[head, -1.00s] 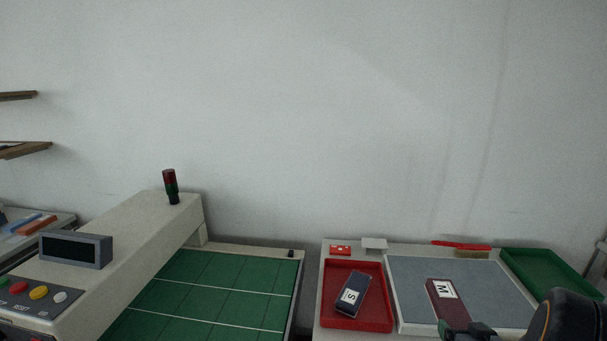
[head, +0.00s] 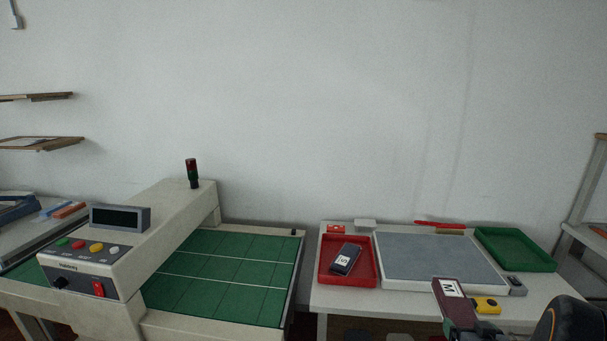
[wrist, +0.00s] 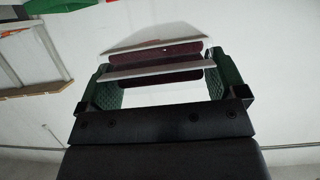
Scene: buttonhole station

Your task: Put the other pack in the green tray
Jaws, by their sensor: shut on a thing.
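My gripper (head: 466,328) is shut on a maroon pack (head: 447,312) with a white label marked M, held at the front edge of the right-hand table. In the wrist view, the maroon pack (wrist: 155,57) sits between my green-padded fingers (wrist: 162,88). The green tray (head: 515,263) is empty at the back right of the table, beyond and to the right of my gripper. A dark blue pack (head: 345,258) labelled S lies in the red tray (head: 330,283) at the left of the table.
The grey mat (head: 435,261) between the trays is bare. A yellow object (head: 487,305) and a small grey device (head: 517,287) are near the front right. A red-handled brush (head: 438,224) lies behind the mat. A large machine (head: 160,220) with a green bed stands left.

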